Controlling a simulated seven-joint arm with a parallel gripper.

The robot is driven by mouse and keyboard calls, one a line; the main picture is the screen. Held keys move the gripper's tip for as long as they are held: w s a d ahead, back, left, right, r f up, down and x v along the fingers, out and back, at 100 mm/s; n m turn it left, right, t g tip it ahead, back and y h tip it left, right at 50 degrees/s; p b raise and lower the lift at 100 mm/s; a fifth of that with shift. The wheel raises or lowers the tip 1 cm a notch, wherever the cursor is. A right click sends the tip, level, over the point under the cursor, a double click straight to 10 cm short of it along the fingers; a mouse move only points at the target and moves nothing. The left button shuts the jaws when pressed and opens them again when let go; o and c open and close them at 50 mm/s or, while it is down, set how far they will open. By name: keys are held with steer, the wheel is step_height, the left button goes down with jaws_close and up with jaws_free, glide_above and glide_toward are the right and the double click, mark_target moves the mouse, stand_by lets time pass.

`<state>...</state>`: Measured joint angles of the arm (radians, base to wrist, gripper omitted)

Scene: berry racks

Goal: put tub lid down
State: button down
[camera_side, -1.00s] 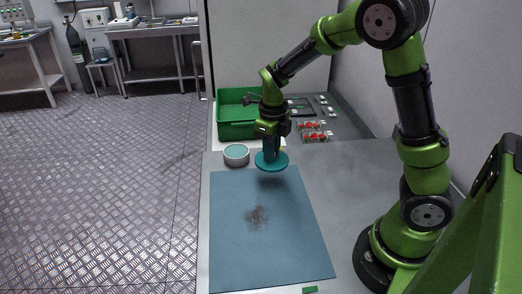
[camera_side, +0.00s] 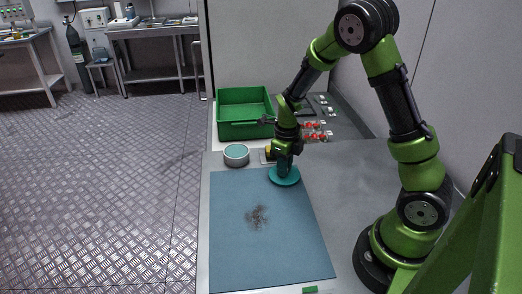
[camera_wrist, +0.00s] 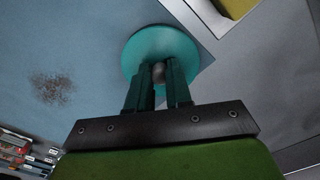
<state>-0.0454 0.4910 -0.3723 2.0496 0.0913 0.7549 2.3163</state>
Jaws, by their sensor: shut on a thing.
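The teal round tub lid (camera_side: 285,178) is at the upper right corner of the blue mat (camera_side: 262,240). My gripper (camera_side: 284,165) is above it, shut on the lid's knob. The wrist view shows the lid (camera_wrist: 160,48) flat below my two fingers (camera_wrist: 160,85), with the grey knob between them. The lid is very close to the mat; I cannot tell whether it touches. A round tub (camera_side: 236,155) with a pale teal top inside its rim stands at the mat's upper left, apart from the lid.
A green crate (camera_side: 245,128) stands at the back left. Clear punnets with red berries (camera_side: 312,134) are behind my gripper, on the right. A yellow object (camera_wrist: 238,8) on a pale plate is near the lid. A dark smudge (camera_side: 257,217) marks the mat, which is otherwise clear.

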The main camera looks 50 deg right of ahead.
steer(key=shift+f, duration=0.1)
steer(key=c, duration=1)
jaws_free()
steer(key=shift+c, duration=0.2)
step_height(320, 180, up, 11)
steer(key=s+a+r+n+t+y, duration=0.1)
steer(key=s+a+r+n+t, duration=0.2)
steer(key=n, duration=1.2)
steer(key=s+a+r+n+t+y, duration=0.1)
steer(key=s+a+r+n+t, duration=0.3)
steer(key=s+a+r+n, duration=0.5)
steer(key=a+n, duration=0.1)
steer(key=n, duration=0.5)
steer(key=shift+n, duration=0.4)
